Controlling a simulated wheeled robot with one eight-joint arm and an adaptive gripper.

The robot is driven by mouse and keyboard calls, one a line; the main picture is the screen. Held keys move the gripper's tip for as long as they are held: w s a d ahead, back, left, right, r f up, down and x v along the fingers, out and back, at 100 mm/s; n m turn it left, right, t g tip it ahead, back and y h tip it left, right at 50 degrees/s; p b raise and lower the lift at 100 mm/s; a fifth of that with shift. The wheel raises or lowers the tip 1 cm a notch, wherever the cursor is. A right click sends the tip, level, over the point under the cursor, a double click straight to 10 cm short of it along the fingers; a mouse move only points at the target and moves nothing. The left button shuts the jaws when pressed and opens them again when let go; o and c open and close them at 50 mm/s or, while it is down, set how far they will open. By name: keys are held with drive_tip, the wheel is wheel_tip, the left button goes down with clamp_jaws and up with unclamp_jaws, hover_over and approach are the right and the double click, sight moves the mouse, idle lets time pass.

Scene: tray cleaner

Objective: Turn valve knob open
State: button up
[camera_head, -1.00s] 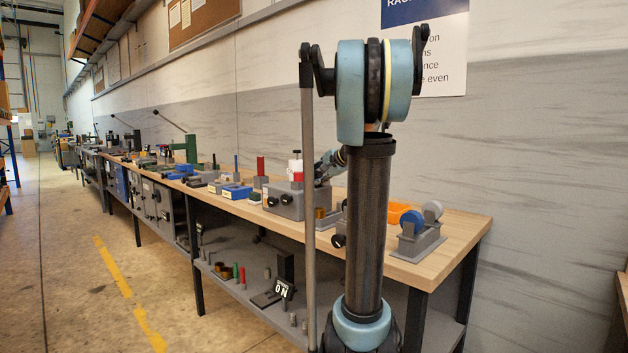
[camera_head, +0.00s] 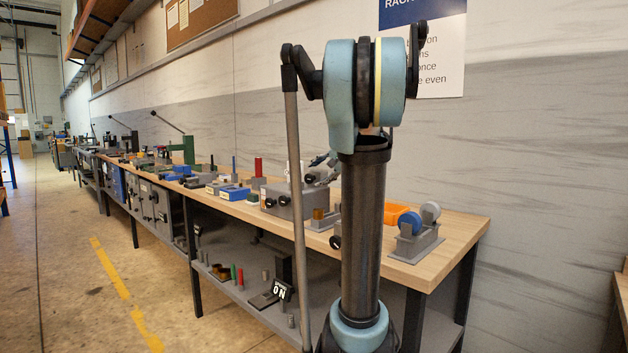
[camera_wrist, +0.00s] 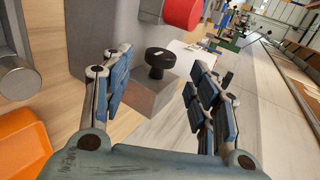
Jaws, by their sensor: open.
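A round black knob (camera_wrist: 158,60) stands on a short stem on a grey block (camera_wrist: 152,100) in the wrist view. My gripper (camera_wrist: 157,72) is open, with one finger on each side of the knob in the picture. The knob is beyond or level with the fingertips; I cannot tell which, and I see no contact. In the head view my gripper (camera_head: 318,172) shows only in part, over the bench behind my arm. There a grey box (camera_head: 296,204) carries black knobs on its front. I cannot tell which knob matches the wrist view.
A red cylinder (camera_wrist: 182,12) is close beyond the knob in the wrist view. An orange bin (camera_wrist: 22,140) lies at its left edge. The wooden bench (camera_head: 455,232) holds a tape-like dispenser (camera_head: 416,240) and several fixtures. The floor left of the bench is clear.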

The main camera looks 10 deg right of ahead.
drive_tip(key=shift+v, duration=1.5)
